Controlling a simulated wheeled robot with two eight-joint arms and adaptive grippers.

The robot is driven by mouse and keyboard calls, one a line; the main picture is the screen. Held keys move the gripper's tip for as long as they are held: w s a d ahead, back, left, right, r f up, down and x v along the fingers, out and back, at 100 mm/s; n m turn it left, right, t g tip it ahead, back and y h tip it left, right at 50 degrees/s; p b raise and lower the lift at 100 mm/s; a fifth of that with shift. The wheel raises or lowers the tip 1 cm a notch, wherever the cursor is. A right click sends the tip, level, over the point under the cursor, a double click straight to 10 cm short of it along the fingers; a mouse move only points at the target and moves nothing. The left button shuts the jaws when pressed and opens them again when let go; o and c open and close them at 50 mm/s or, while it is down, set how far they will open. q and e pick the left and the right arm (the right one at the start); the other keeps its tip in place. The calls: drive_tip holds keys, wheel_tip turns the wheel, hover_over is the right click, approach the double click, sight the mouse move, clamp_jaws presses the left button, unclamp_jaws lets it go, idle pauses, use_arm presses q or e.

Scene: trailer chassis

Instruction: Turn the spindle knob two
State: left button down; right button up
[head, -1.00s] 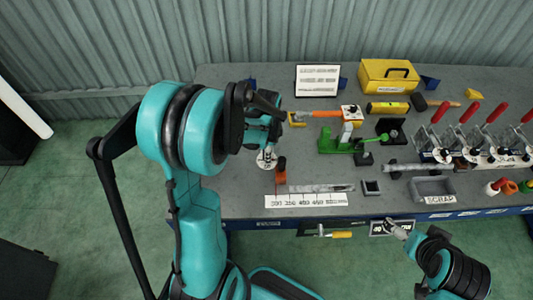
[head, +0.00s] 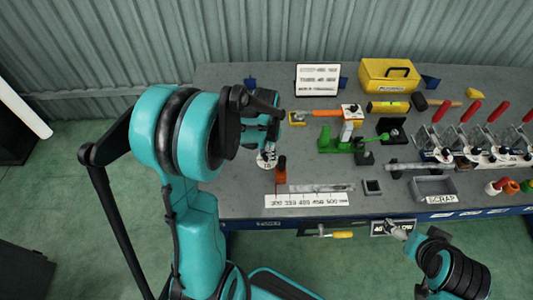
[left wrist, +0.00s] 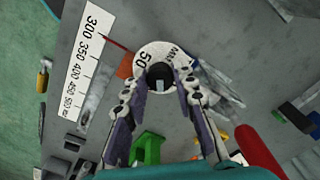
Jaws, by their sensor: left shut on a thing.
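The spindle knob is a dark round knob (left wrist: 160,78) in the middle of a white dial (left wrist: 146,55) marked "50" and "MM" in the left wrist view. The two fingers of my left gripper (left wrist: 160,90) are closed around the knob from both sides. In the head view the white dial (head: 267,162) shows only partly under my left gripper (head: 268,150), and the knob is hidden there. My right gripper (head: 397,230) is low at the right, in front of the bench edge and away from the knob. Its jaws are too small to read.
A white scale strip (head: 306,200) lies along the front of the bench, with an orange block (head: 281,174) near it. A green fixture (head: 345,143), red-handled clamps (head: 475,113) and a scrap tray (head: 433,185) stand to the right. A yellow toolbox (head: 389,75) is behind.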

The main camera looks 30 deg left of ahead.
use_arm(q)
drive_tip(key=n, duration=0.5)
drive_tip(key=shift+n, duration=0.3)
drive_tip(key=n, duration=0.5)
drive_tip(key=shift+d+b, duration=0.1)
drive_tip(key=shift+b, duration=0.3)
drive_tip(key=c, duration=1.2)
unclamp_jaws()
